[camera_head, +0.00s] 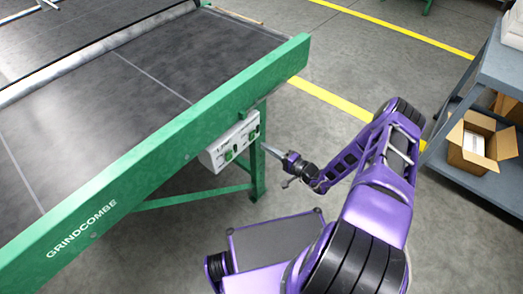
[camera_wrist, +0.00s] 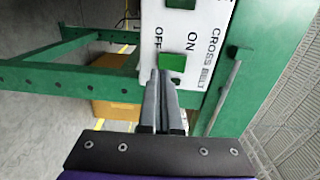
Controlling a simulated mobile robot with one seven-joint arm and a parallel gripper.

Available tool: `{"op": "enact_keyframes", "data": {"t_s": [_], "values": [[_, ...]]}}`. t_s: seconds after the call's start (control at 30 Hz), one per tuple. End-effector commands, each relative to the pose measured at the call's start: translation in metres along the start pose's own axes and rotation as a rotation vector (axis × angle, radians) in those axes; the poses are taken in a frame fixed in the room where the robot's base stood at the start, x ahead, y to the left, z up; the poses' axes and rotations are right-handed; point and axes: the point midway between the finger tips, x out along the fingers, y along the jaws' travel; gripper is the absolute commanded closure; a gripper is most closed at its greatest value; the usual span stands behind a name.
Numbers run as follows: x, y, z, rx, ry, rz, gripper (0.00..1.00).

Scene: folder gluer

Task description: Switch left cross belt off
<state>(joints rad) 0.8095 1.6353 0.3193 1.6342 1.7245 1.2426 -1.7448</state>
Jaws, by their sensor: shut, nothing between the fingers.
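A white control box (camera_head: 232,143) with green switches hangs on the side of the green belt frame. In the wrist view its white panel (camera_wrist: 200,35) reads CROSS BELT, with ON and OFF printed beside a green switch (camera_wrist: 173,62). My gripper (camera_head: 265,147) is shut and empty, its fingers pointing at the box. In the wrist view the fingertips (camera_wrist: 164,72) overlap the near edge of this green switch. I cannot tell whether they touch it. The fingers hide part of the panel below it. Another green switch (camera_wrist: 181,3) is cut off at the top edge.
The green side rail (camera_head: 110,200) marked GRINDCOMBE borders the dark belt (camera_head: 110,110). A green leg (camera_head: 257,170) and brace stand below and behind the box. A grey cart (camera_head: 500,75) with an open cardboard box (camera_head: 480,140) stands at right. The floor between is clear.

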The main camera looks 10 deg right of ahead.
Motion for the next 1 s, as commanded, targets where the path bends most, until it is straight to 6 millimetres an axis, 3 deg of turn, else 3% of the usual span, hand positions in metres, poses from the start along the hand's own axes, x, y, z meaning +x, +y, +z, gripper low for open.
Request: {"op": "enact_keyframes", "data": {"t_s": [0.2, 0.4, 0.6, 1.0], "values": [[-0.056, 0.003, -0.001, 0.002, 0.005, 0.001, 1.00], [-0.088, 0.005, 0.000, 0.001, 0.003, 0.000, 1.00], [-0.101, 0.006, 0.000, 0.001, 0.001, 0.000, 1.00], [-0.101, 0.006, 0.001, 0.001, 0.001, -0.001, 1.00]]}}
